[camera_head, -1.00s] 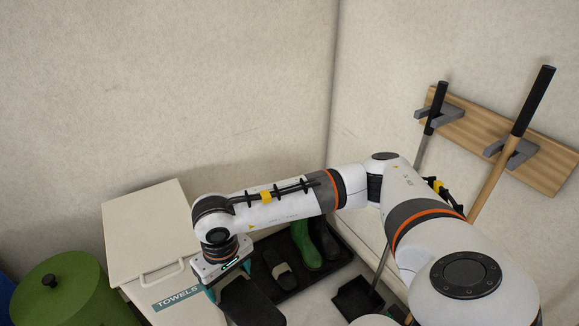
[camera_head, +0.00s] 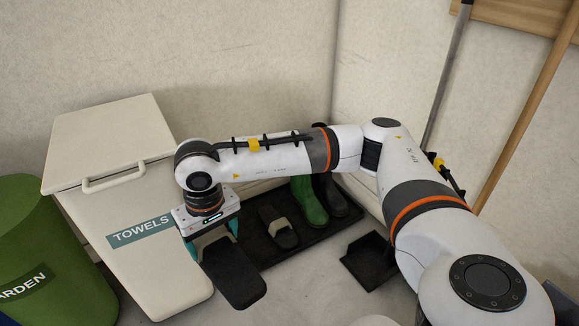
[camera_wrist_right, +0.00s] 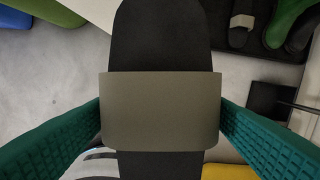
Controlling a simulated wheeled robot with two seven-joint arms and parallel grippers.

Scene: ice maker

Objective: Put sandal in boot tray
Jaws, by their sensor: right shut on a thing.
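My right gripper (camera_head: 212,243) is shut on a black sandal (camera_head: 236,280) with a grey-beige strap. In the right wrist view, the green fingers press both sides of the strap (camera_wrist_right: 160,110). The sandal hangs in the air in front of the boot tray (camera_head: 318,237), partly covering its left end. The black tray lies on the floor against the wall and also shows at the top right of the right wrist view (camera_wrist_right: 275,47). My left gripper is not in view.
A white towel bin (camera_head: 120,180) stands left of the tray, close to my gripper. A green garden bin (camera_head: 35,240) is farther left. A black dustpan (camera_head: 368,262) is on the floor to the right. Long-handled tools (camera_head: 520,120) hang on the right wall.

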